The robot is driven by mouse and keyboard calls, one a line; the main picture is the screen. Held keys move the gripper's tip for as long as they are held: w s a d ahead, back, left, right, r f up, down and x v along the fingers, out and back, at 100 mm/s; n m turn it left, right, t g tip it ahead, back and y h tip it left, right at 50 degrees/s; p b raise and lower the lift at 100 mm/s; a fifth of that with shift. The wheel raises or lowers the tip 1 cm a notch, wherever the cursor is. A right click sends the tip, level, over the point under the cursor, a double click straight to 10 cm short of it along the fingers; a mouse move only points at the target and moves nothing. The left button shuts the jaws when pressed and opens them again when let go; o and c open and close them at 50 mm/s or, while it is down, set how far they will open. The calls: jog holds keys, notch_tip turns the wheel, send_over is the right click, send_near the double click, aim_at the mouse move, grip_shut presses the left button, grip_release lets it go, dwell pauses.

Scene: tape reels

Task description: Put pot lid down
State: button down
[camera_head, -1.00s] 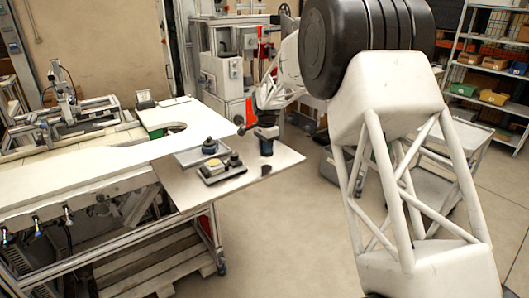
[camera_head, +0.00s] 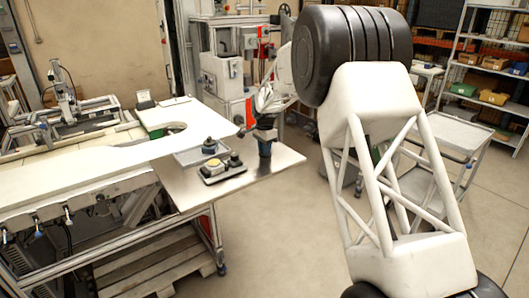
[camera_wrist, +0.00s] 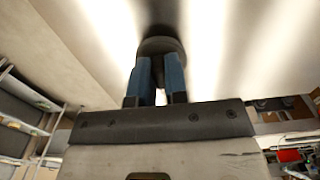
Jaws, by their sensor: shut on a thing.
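In the wrist view, my gripper (camera_wrist: 158,78) has two blue fingers closed on a dark, round-edged piece, the pot lid (camera_wrist: 160,45). A light surface with a dark shadow lies just beyond the lid. In the head view, my gripper (camera_head: 265,148) points down over the right part of the metal tabletop (camera_head: 276,163), right of the small black tray. The lid is too small and hidden there to make out, and I cannot tell whether it touches the tabletop.
A black tray (camera_head: 224,173) with small round parts is left of my gripper. Behind it is a grey tray (camera_head: 186,158) holding a dark blue round part (camera_head: 210,145). The tabletop's right end is bare. A wheeled cart (camera_head: 460,135) stands far right.

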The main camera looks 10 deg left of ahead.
jog(key=shift+f, duration=0.75)
jog(key=shift+f, duration=0.1)
jog(key=c, duration=1.1)
grip_release()
notch_tip(320, 180, up, 12)
jog(key=shift+r, duration=0.15)
